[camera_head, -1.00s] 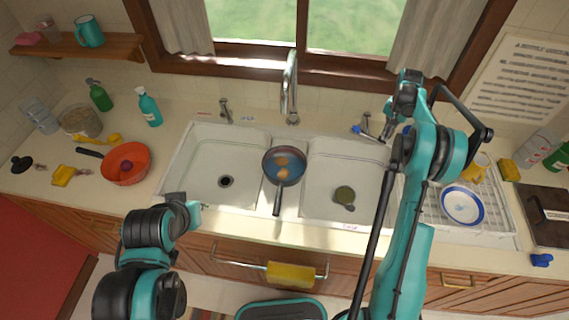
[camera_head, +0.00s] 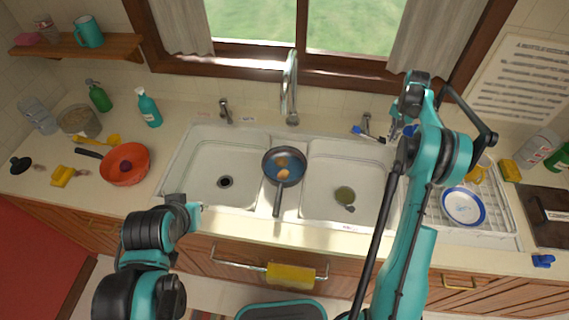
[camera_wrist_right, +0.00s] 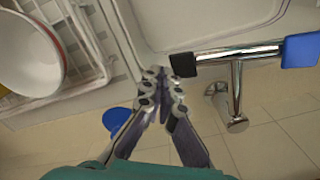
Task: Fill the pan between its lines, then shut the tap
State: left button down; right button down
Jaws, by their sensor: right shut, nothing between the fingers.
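The dark pan (camera_head: 270,178) sits on the divider between the two sink basins, under the metal spout (camera_head: 290,85). Bluish water and orange-brown shapes show in it; its lines cannot be made out, nor can a stream. A tap (camera_head: 366,122) with a blue-ended bar stands at the right; the right wrist view shows its metal bar (camera_wrist_right: 240,54) with a blue end and a black end. My right gripper (camera_wrist_right: 163,82) is shut and empty, close beside the black end; contact is unclear. My left gripper (camera_head: 198,207) is at the sink's front edge; its jaws are unclear.
Another tap (camera_head: 225,110) stands at the left. A red-orange pan (camera_head: 138,172) is on the left counter. A dish rack with a plate (camera_head: 463,206) is at the right.

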jog(key=shift+s+d, duration=0.1)
jog(key=shift+d, duration=0.35)
jog(key=shift+r, duration=0.15)
notch_tip(320, 180, up, 7)
jog(key=p, duration=0.3)
jog(key=shift+p, duration=0.3)
dwell(0.3)
